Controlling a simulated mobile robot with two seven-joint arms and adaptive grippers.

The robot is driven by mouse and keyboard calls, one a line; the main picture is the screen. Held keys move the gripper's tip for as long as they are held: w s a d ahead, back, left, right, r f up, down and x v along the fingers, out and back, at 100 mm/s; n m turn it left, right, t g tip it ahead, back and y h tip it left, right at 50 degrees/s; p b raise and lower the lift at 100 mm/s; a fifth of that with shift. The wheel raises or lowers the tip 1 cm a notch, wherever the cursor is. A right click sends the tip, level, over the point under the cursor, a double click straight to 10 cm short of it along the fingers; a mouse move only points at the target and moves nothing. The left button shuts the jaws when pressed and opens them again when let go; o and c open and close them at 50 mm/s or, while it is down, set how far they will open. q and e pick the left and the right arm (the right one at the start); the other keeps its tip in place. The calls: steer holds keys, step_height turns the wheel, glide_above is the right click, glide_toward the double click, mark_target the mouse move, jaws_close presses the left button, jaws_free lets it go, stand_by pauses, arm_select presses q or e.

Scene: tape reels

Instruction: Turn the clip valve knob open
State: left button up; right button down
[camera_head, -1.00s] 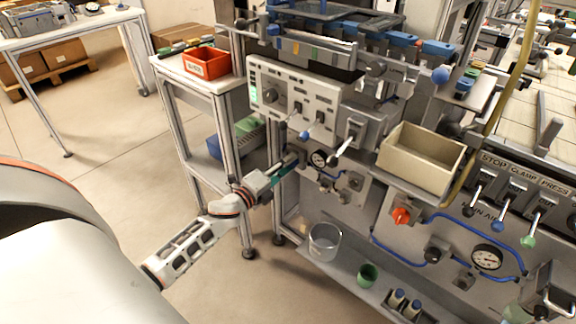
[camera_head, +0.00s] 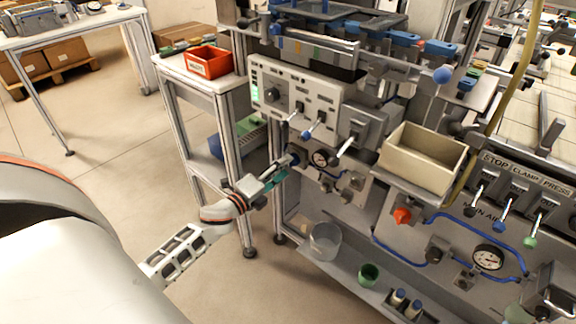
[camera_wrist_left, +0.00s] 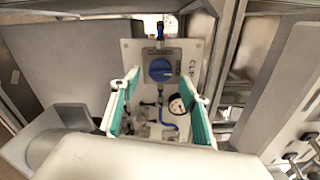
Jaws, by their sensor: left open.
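The clip valve knob (camera_wrist_left: 160,70) is a round blue knob on a pale panel (camera_wrist_left: 190,50), seen in the left wrist view. Part of a label starting "CL" shows to its right. My left gripper (camera_wrist_left: 160,78) is open, with its two teal-lined fingers on either side of the knob in that view. I cannot tell how far the fingertips are from the knob. In the head view my left gripper (camera_head: 284,167) points at the small valve panel under the grey control box, and its fingers largely hide the knob. My right gripper is not in view.
A gauge (camera_wrist_left: 177,106) and blue tube sit below the knob. The grey control box (camera_head: 292,100) with levers hangs above the gripper. A beige bin (camera_head: 420,160) and red knob (camera_head: 402,216) are to the right. A clear cup (camera_head: 325,240) stands below.

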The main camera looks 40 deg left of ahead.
arm_select(q)
steer(key=s, duration=0.9)
steer(key=shift+a, duration=0.35)
steer(key=s+d+f+n+g+p, duration=0.2)
steer(key=s+d+n+p, duration=0.1)
steer(key=s+d+n, duration=0.2)
steer(key=s+d+f+n+g+h+p, duration=0.1)
steer(key=s+d+f+n+g+p, duration=0.2)
steer(key=s+d+n, duration=0.3)
steer(key=s+d+f+n+g+p, duration=0.2)
steer(key=s+d+n+p, duration=0.2)
steer(key=s+d, duration=0.7)
steer(key=shift+s+d+f+n+p, duration=0.15)
steer(key=shift+s+d+n+p, duration=0.25)
steer(key=shift+d+n, duration=0.45)
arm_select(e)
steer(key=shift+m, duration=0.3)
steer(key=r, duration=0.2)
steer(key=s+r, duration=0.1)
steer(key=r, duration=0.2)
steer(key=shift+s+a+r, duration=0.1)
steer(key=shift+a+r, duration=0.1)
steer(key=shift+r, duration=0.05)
arm_select(q)
steer(key=shift+a, duration=0.15)
